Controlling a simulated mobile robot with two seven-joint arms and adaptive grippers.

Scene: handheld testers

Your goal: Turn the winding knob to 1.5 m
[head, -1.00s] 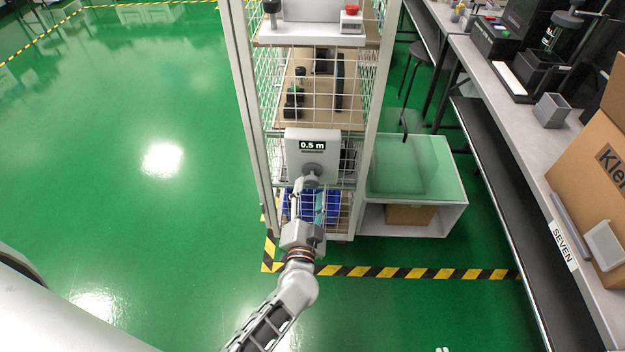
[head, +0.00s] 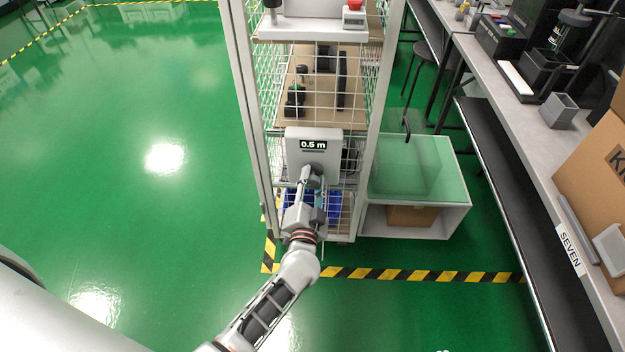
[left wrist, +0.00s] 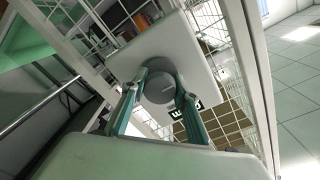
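The tester is a pale box (head: 331,148) on the wire rack, and its display (head: 313,145) reads 0.5 m. Its round grey winding knob (left wrist: 158,88) sits on the front face, with a light mark on it. In the head view my gripper mostly hides the knob. My left gripper (head: 312,174) reaches it from the front. In the left wrist view the two fingertips (left wrist: 160,80) lie on opposite sides of the knob, close against its rim, and appear shut on it. That view shows part of the display, tilted. My right gripper is not in view.
The rack's white upright (head: 247,95) and wire mesh flank the tester. A low white cabinet with a green top (head: 450,165) stands right of the rack. A long grey bench (head: 520,150) with a cardboard box (head: 590,180) runs along the right. Green floor (head: 120,200) is clear at left.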

